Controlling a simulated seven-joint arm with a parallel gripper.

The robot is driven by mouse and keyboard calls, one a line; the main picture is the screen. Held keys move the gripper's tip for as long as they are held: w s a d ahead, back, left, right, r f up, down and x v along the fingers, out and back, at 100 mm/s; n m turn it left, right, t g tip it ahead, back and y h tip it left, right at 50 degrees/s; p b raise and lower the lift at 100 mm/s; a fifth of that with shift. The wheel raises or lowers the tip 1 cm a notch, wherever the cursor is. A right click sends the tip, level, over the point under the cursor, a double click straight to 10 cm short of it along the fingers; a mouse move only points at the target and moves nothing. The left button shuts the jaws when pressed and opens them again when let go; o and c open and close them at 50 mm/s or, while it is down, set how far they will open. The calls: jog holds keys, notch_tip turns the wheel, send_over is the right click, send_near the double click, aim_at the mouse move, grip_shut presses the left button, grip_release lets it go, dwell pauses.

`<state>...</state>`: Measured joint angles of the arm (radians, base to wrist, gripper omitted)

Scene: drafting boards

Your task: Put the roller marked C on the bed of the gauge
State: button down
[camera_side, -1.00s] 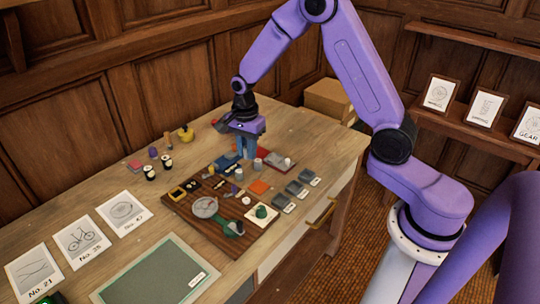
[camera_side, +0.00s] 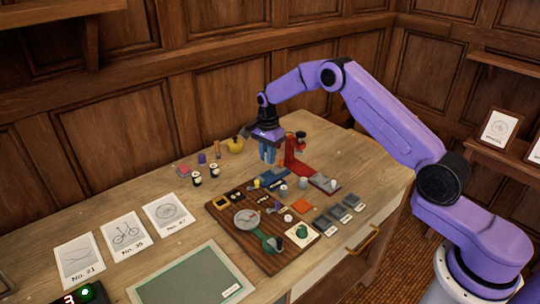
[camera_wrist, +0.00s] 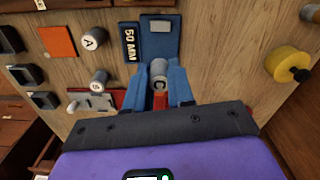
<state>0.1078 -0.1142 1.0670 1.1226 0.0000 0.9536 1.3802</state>
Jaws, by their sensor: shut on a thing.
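My gripper (camera_side: 267,158) hangs above the table, left of the red gauge stand (camera_side: 294,152). Its blue fingers, also in the wrist view (camera_wrist: 159,82), are shut on a small grey roller (camera_wrist: 159,67). I cannot read a mark on the held roller, and the side view does not clearly show it. The gauge's red base with a grey plate (camera_side: 328,184) reaches toward the front right. Two other grey rollers stand apart: one marked A (camera_wrist: 94,38), and another (camera_wrist: 98,83) whose letter is unclear.
A blue plate (camera_wrist: 168,40) and a "50 MM" label (camera_wrist: 130,42) lie beyond the fingers. A yellow knobbed object (camera_side: 236,146) stands at the back left.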

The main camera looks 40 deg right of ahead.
send_over(268, 177)
jog(key=shift+f, duration=2.05)
jog(key=shift+f, duration=0.35)
jog(key=shift+f, duration=0.25)
jog(key=shift+f, duration=0.4)
dwell(0.5)
jog(key=c, duration=0.6)
grip_release()
jog(key=shift+r, duration=3.5)
